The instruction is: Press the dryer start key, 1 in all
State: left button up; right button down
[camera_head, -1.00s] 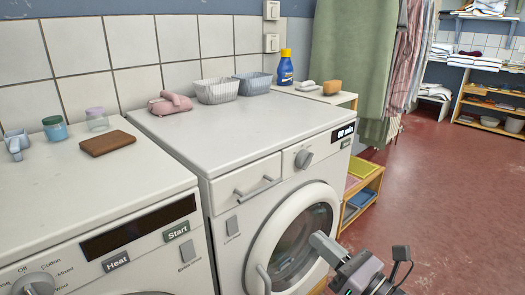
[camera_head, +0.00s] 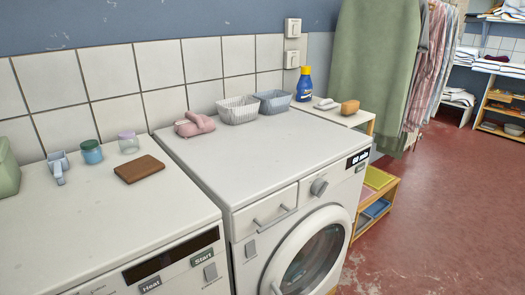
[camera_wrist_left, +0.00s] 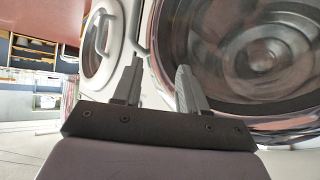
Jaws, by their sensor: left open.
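The dryer start key is a dark plate marked "Start" (camera_head: 202,258) on the front panel of the left white machine (camera_head: 120,217), low in the head view. A similar "Heat" plate (camera_head: 150,285) sits left of it, below a dark display (camera_head: 171,255). A grey square key (camera_head: 210,272) is just under the Start plate. My left gripper (camera_wrist_left: 159,68) shows in the left wrist view, open with nothing between its fingers, in front of a large round glass door (camera_wrist_left: 245,55). The start key is not visible in that view. My right gripper is not in view.
A second white machine (camera_head: 262,155) with a round door (camera_head: 312,262) stands to the right. Red floor (camera_head: 450,190) is open at right.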

aim_at(362, 166)
jog(key=l+u, duration=0.1)
jog(key=u, duration=0.55)
jog(key=l+u, duration=0.55)
jog(key=l, duration=0.2)
jog(key=l+u, duration=0.15)
jog(key=l, duration=0.2)
jog(key=k+l+u, duration=0.2)
jog(key=l, duration=0.15)
jog(key=l+u, duration=0.1)
jog(key=l, duration=0.3)
jog(key=k+l, duration=0.15)
jog(key=l, duration=0.2)
jog(key=k+l, duration=0.1)
jog(key=l, duration=0.3)
jog(key=k+l, duration=0.15)
jog(key=l, duration=0.25)
jog(key=k+l+u, duration=0.1)
jog(key=l, duration=0.3)
jog(key=k+l, duration=0.15)
jog(key=l, duration=0.25)
jog(key=k+l, duration=0.1)
jog(key=l, duration=0.3)
